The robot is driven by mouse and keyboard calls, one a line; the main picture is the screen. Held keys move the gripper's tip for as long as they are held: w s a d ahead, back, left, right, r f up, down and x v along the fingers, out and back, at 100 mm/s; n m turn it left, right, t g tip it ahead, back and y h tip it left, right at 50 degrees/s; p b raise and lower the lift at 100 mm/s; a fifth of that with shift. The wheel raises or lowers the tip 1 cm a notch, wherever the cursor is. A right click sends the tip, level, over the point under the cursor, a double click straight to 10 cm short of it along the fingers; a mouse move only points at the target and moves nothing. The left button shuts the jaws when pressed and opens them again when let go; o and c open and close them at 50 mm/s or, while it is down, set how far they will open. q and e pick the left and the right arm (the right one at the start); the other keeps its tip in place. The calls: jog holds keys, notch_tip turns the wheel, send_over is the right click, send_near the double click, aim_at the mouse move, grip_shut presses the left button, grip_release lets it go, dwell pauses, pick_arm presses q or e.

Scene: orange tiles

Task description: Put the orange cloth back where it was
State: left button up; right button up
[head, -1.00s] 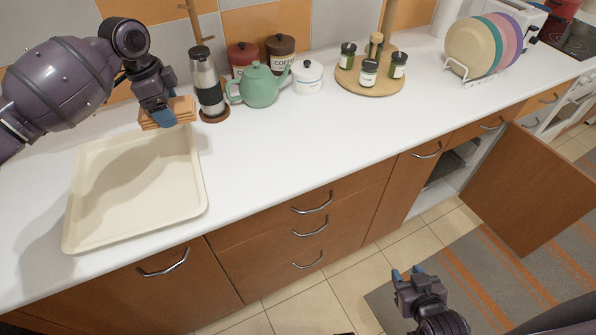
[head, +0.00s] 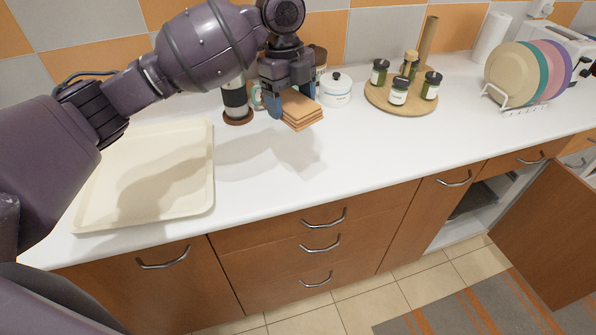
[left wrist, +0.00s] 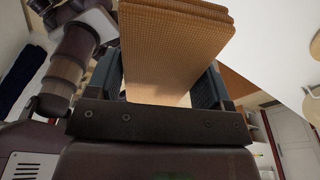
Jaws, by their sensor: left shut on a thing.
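The orange cloth (head: 301,109) is a folded, layered square, held above the white counter (head: 350,150). My left gripper (head: 291,98) is shut on it, with the fingers on either side. In the left wrist view the cloth (left wrist: 170,50) fills the space between the fingers and shows a woven texture. The cloth's shadow falls on the bare counter below it. My right gripper does not show in the head view now.
An empty cream tray (head: 190,205) lies at left. A steel and black grinder (head: 235,100), a white sugar pot (head: 336,90) and a round wooden board with jars (head: 400,105) stand along the back. A plate rack (head: 500,95) is at right. A lower cabinet door (head: 550,230) hangs open.

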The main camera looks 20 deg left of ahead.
pick_arm(q)
send_over(294, 177)
jog(key=f, duration=0.6)
jog(key=f+b, duration=0.1)
jog(key=f, duration=0.6)
jog(key=shift+w+a, duration=0.15)
jog(key=shift+w, duration=0.05)
notch_tip(294, 177, down, 5)
jog(key=shift+f, duration=0.45)
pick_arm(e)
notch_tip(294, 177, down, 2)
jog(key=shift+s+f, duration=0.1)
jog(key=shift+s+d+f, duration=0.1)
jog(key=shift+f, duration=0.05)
pick_arm(q)
jog(key=o, duration=0.9)
jog(key=shift+f, duration=0.15)
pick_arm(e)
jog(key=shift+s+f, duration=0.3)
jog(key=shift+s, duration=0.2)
